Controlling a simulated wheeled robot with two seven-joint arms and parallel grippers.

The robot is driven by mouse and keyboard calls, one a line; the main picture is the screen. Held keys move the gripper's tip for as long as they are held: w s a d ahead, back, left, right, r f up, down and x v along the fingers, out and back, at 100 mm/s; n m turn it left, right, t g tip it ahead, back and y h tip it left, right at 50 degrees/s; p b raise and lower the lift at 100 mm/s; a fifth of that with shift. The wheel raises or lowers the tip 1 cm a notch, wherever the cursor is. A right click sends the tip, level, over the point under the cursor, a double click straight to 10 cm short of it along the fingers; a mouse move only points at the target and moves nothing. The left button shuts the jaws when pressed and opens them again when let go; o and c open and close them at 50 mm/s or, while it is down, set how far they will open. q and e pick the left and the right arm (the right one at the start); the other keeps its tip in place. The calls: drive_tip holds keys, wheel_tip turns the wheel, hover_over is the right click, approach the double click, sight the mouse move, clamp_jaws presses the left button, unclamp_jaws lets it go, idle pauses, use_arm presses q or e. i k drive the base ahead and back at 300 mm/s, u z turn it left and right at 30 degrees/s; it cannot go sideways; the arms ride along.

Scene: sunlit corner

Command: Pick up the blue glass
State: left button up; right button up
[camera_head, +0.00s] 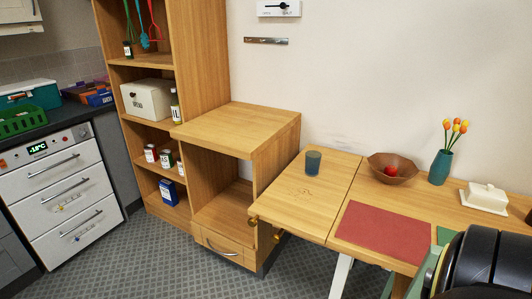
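The blue glass (313,162) stands upright on the left leaf of the wooden table (295,205), close to the wall. It is dark blue-teal and looks empty, though its inside is hard to see. Nothing touches it and its whole near side is visible. Neither of my grippers shows in the head view.
Right of the glass are a brown bowl (392,168) with a red fruit, a teal vase (440,167) of tulips and a white butter dish (484,197). A red placemat (374,228) lies nearer. A wooden cabinet (238,128) stands left. The leaf before the glass is clear.

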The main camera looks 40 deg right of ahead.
sight(312, 164)
drive_tip(key=z, duration=0.45)
drive_tip(key=i, duration=1.6)
drive_tip(key=z, duration=1.05)
